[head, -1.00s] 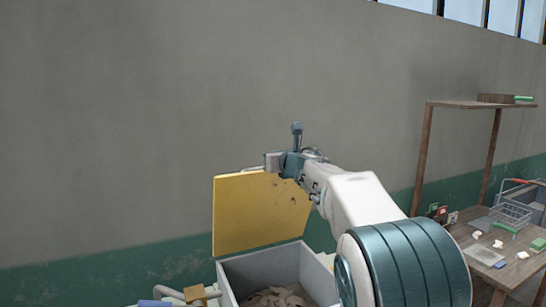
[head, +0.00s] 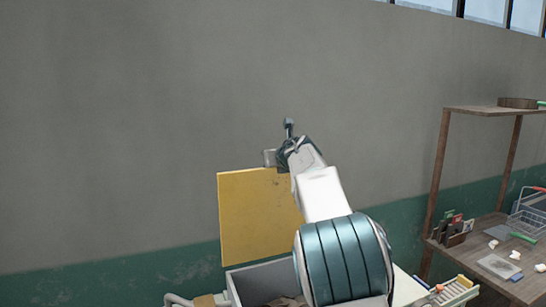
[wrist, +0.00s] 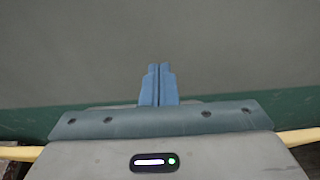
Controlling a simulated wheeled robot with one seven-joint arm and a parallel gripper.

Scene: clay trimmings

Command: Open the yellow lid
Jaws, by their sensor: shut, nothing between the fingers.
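The yellow lid (head: 250,220) stands upright at the back of a grey bin (head: 262,282), so the bin is open. Clay scraps in the bin show only a little past my arm. In the wrist view, pale yellow edges, likely the lid's (wrist: 20,153), show at both sides below my gripper. My gripper (wrist: 159,70) is shut, its two blue fingers together and empty, pointing toward the wall. In the head view my wrist is at the lid's top right edge; I cannot tell whether it touches. My arm hides the lid's right part.
A grey wall (head: 120,120) with a green lower band stands close behind the lid. At right, a wooden table (head: 475,262) with a raised shelf (head: 495,111) holds a wire basket (head: 528,222) and small items. A yellow-edged rack (head: 455,291) stands between bin and table.

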